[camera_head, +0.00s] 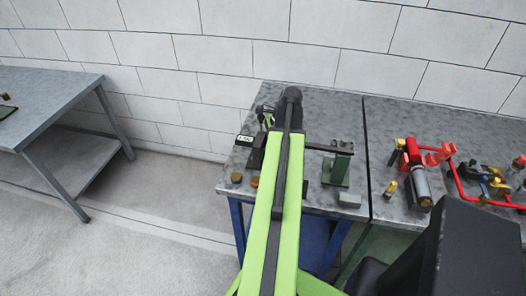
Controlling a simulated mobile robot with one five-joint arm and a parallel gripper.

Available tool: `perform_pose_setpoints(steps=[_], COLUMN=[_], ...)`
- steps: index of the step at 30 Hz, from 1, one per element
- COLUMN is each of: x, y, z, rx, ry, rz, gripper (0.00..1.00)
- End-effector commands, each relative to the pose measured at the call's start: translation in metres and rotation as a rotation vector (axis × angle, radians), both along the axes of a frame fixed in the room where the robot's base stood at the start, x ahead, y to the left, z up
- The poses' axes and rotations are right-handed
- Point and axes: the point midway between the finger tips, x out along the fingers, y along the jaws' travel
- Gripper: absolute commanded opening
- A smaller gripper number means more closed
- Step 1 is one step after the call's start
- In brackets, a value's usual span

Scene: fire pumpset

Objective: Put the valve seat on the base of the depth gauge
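My green and black arm reaches over the grey workbench (350,110), its black joint near the back edge. A small dark and green shape left of that joint may be my gripper (265,116); it is too small to tell whether it is open or holds anything. A device with a small white display (244,140) stands left of my arm and looks like the depth gauge; my arm partly covers it, and its base is not clear. Two small round brownish pieces, one at the left (236,178) and one beside my arm (255,182), lie at the front left. I cannot tell whether either is the valve seat.
A green stand (336,168) with a dark bar is right of my arm. A small metal part (349,200) lies near the front edge. Farther right are a red and silver pump assembly (416,170) and red piping (462,190). Another table (45,100) stands at left, across open floor.

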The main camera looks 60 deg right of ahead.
Motion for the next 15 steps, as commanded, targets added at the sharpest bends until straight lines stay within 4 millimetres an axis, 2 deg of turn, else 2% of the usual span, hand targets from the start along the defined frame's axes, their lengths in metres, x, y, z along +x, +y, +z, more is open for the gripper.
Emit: perform_pose_setpoints(steps=[1, 3, 15], x=[-0.0002, -0.0003, -0.0011], y=[-0.0002, -0.0002, -0.0003], z=[-0.0025, -0.0012, 0.0005], rx=[0.000, 0.000, 0.000], ry=[0.000, 0.000, 0.002], rz=[0.000, 0.000, -0.001], gripper=[0.38, 0.45, 0.45])
